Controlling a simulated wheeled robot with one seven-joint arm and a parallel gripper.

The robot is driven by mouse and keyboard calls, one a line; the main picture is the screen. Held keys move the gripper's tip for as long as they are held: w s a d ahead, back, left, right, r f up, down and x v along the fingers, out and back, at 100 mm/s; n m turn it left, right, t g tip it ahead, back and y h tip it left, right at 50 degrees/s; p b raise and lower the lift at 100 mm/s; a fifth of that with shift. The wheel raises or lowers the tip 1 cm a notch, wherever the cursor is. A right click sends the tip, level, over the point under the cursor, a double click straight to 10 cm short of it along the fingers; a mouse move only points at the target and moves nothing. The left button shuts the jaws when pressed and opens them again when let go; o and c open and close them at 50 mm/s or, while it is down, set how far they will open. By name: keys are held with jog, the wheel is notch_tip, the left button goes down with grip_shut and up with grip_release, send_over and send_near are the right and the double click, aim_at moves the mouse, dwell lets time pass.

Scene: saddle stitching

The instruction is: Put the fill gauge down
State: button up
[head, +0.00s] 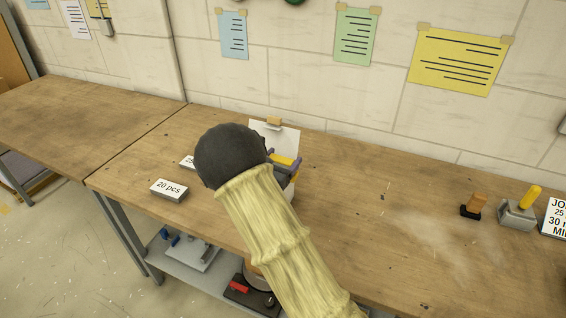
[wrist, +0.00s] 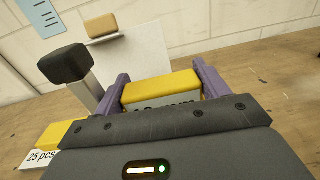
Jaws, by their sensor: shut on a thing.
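My gripper (wrist: 163,88) has its two purple fingers on either side of a yellow-topped block with a partly hidden "mm" label, which I take as the fill gauge (wrist: 160,84). It is shut on this block. In the head view my gripper (head: 283,168) is at the back of the bench, mostly hidden by my arm, and the yellow top of the fill gauge (head: 285,160) shows between its fingers. The gauge's underside is hidden, so I cannot tell whether it touches the wooden bench (head: 350,215).
A white card with a wooden clip (head: 273,122) stands just behind. A dark-capped post (wrist: 66,66) and a "25 pcs" block (wrist: 48,140) are left of the gauge. A "20 pcs" block (head: 168,190) lies near the front edge. The bench right of my arm is clear up to a stamp (head: 473,207).

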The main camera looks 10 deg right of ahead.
jog(key=shift+f, duration=0.65)
jog(key=shift+f+b, duration=0.35)
jog(key=shift+f, duration=0.05)
jog(key=shift+f, duration=0.2)
jog(key=o, duration=1.2)
jog(key=shift+r, duration=0.2)
jog(key=shift+r, duration=0.2)
jog(key=b+v, duration=0.2)
jog(key=v, duration=1)
jog(key=shift+r, duration=0.15)
